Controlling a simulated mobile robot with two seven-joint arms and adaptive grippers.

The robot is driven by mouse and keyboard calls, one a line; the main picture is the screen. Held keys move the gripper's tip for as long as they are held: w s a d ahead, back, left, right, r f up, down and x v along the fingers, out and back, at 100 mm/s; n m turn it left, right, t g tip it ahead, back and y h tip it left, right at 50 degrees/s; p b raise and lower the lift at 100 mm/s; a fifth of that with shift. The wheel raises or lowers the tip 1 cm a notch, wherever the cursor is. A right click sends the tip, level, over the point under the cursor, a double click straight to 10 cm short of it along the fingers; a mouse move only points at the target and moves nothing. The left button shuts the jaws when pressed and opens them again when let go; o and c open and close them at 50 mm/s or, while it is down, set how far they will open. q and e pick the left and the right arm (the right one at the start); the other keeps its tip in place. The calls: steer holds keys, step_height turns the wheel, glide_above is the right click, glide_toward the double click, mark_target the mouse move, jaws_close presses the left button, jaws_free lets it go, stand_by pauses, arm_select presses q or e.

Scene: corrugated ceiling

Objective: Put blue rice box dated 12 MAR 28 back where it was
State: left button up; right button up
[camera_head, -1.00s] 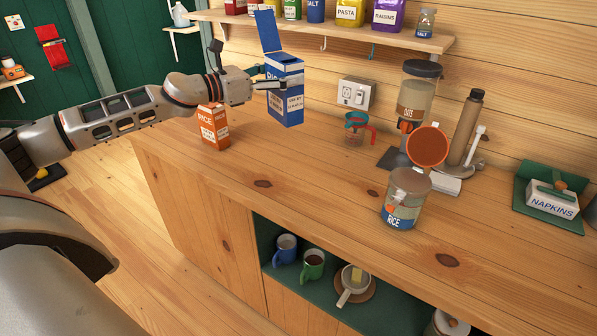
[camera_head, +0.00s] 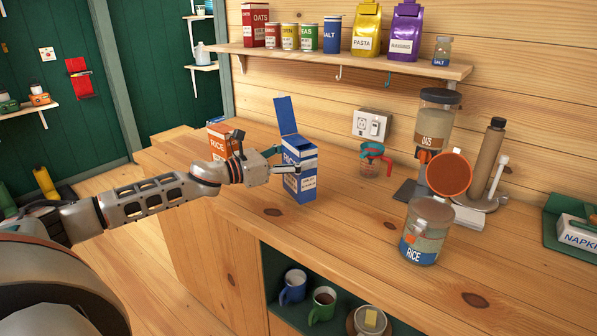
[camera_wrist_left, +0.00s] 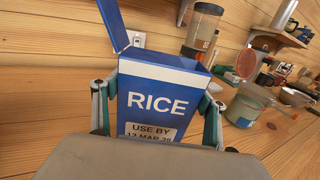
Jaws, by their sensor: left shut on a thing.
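The blue rice box (camera_head: 300,172) is upright with its top flap open. My left gripper (camera_head: 286,167) is shut on its sides. In the left wrist view the blue rice box (camera_wrist_left: 160,97) fills the space between the fingers, and its label reads RICE, USE BY 12 MAR 28, the date partly covered. Its base is at or just above the wooden counter (camera_head: 340,215); I cannot tell if it touches. An orange rice box (camera_head: 216,142) stands behind my left wrist, partly hidden. My right gripper is not in view.
A glass RICE jar (camera_head: 427,232), a red and teal measuring cup (camera_head: 374,161) and an OATS dispenser (camera_head: 434,130) stand to the right. A wall shelf (camera_head: 345,62) above holds packets and tins. Counter is clear in front of the blue box.

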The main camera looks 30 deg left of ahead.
arm_select(q)
steer(key=shift+f, duration=1.8)
steer(key=shift+f+b, duration=0.15)
steer(key=shift+b, duration=0.2)
steer(key=o, duration=1.5)
